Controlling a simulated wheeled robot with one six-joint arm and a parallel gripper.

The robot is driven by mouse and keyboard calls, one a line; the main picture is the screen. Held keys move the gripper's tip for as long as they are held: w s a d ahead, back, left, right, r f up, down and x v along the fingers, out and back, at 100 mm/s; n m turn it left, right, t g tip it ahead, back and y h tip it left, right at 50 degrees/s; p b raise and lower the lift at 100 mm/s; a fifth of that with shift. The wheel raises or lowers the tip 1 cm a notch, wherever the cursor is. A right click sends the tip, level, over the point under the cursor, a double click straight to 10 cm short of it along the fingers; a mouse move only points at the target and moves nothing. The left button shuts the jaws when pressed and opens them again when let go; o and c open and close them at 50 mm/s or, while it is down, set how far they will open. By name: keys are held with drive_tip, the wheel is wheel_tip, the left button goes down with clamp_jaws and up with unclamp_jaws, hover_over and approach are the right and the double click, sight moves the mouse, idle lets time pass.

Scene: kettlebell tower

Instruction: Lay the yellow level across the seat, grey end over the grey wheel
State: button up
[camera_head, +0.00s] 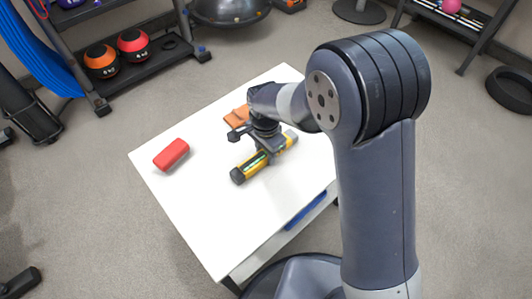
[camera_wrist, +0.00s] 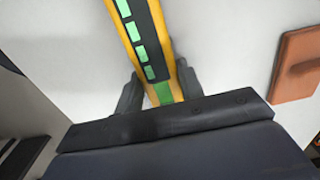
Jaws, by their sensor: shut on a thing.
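The yellow level (camera_head: 250,165) is over the white table, with a dark end at the lower left and a greyish part at the upper right. Its yellow body with green windows in a dark strip also shows in the wrist view (camera_wrist: 137,32). My gripper (camera_head: 264,146) is shut on the level, with one finger on each side of it in the wrist view (camera_wrist: 160,92). I cannot tell whether the level touches the tabletop. The far end of the level is cut off in the wrist view. I see no seat or grey wheel that I can make out.
On the white table (camera_head: 210,215) lie a red block (camera_head: 171,154) at the left and an orange-brown block (camera_head: 236,117) behind my gripper. A rack with an orange ball (camera_head: 101,61) and a red ball (camera_head: 133,44) stands back left. The table's front part is clear.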

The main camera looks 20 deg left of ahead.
drive_tip(key=c, duration=0.5)
drive_tip(key=shift+o, duration=0.2)
drive_tip(key=shift+r, duration=0.15)
drive_tip(key=shift+r+p, duration=0.65)
drive_tip(key=shift+r, duration=0.05)
wheel_tip(320, 180, up, 8)
drive_tip(key=p, duration=0.6)
drive_tip(key=shift+f, duration=0.25)
